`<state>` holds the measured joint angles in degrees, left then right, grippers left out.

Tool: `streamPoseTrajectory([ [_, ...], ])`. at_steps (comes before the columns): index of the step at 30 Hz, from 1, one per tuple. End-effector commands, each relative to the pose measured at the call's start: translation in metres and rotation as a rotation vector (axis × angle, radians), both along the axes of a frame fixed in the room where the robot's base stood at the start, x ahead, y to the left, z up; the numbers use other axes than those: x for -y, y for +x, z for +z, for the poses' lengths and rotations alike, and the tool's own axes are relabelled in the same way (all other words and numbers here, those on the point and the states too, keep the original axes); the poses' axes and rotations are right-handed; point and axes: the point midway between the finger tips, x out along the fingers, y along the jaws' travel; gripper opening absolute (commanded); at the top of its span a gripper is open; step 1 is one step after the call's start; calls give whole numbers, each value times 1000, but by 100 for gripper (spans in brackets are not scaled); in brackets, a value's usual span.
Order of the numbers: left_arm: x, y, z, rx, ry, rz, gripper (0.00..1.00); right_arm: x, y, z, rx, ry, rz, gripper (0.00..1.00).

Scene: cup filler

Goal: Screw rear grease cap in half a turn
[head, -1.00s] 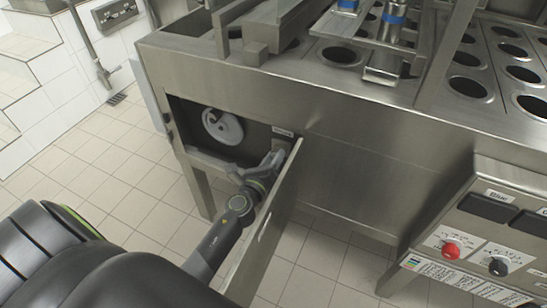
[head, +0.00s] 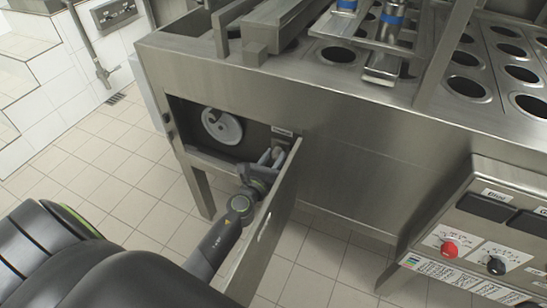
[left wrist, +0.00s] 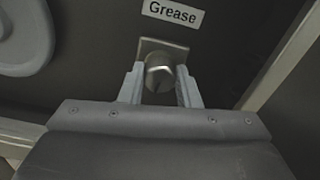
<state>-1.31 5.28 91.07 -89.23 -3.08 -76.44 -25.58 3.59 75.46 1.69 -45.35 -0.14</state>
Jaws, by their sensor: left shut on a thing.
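The rear grease cap (left wrist: 160,75) is a round metal knob on a square plate, under a label reading Grease (left wrist: 172,12), in the left wrist view. My left gripper (left wrist: 161,88) has one finger on each side of the cap and is shut on it. In the head view my left gripper (head: 272,157) reaches into the open compartment of the steel machine (head: 340,170), close to its right side. The cap itself is hard to make out there. My right gripper is not in view.
An open metal door (head: 272,225) stands just right of my left arm. A pale round wheel (head: 221,127) sits inside the compartment to the left; its edge also shows in the left wrist view (left wrist: 22,35). A control panel (head: 485,235) is at the right.

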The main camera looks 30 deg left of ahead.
Motion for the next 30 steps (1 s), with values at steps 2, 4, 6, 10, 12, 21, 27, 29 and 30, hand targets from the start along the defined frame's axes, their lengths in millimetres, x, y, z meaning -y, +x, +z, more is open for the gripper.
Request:
streamPoseTrajectory([
  [2, 0, -1, -3, -6, 1, -1, 7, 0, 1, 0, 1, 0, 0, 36],
  [4, 0, -1, -3, -6, 0, -1, 7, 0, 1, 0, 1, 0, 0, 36],
  [6, 0, -1, -3, -6, 0, -1, 7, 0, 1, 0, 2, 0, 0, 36],
  [10, 0, -1, -3, -6, -1, -1, 34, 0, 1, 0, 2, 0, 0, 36],
  [12, 0, -1, -3, -5, -1, -1, 43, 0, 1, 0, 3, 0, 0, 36],
  [21, 0, 0, -1, -2, -1, 0, 52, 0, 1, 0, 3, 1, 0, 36],
  [27, 1, -11, -2, -3, -1, 1, 52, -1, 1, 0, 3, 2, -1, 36],
  [29, 1, -20, -2, -3, -2, 1, 52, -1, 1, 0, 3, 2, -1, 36],
  [30, 1, -27, -2, -4, -2, 1, 52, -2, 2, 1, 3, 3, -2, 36],
])
